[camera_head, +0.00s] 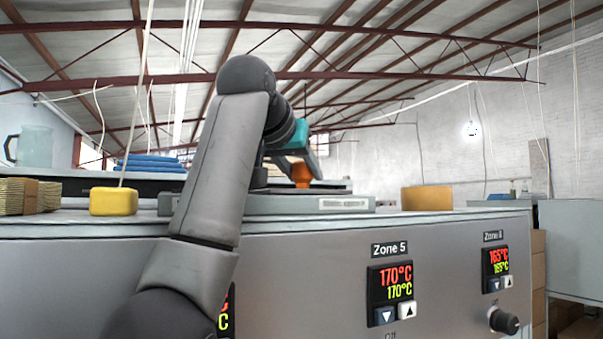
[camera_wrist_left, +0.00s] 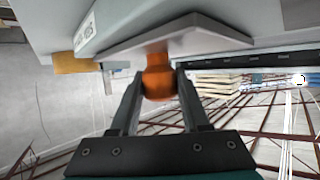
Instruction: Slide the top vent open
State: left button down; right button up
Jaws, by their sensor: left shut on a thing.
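The top vent is a flat grey slide plate (camera_wrist_left: 200,36) with an orange knob (camera_wrist_left: 158,78), seen close up in the left wrist view. In the head view the orange knob (camera_head: 301,175) stands above a low grey frame (camera_head: 280,204) on top of the machine. My left gripper (camera_head: 303,165) reaches over from the left, its jaws shut on the knob. In the left wrist view its two fingers (camera_wrist_left: 158,88) lie on either side of the knob. My forearm hides part of the frame's left side. My right gripper is in neither view.
On the machine top, a yellow block (camera_head: 113,201) sits left and a tan block (camera_head: 427,198) right. Wooden stacks (camera_head: 18,195), blue folded cloths (camera_head: 152,163) and a jug (camera_head: 33,146) are farther left. The front panel has a Zone 5 display (camera_head: 390,292) and a black dial (camera_head: 504,321).

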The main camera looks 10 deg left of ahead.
pick_arm(q)
jog(key=c, duration=0.6)
grip_release()
jog(key=shift+r, duration=0.15)
jog(key=shift+o, duration=1.1)
jog(key=b+v, duration=0.7)
jog(key=v, duration=0.8)
jog(key=shift+s, duration=0.15)
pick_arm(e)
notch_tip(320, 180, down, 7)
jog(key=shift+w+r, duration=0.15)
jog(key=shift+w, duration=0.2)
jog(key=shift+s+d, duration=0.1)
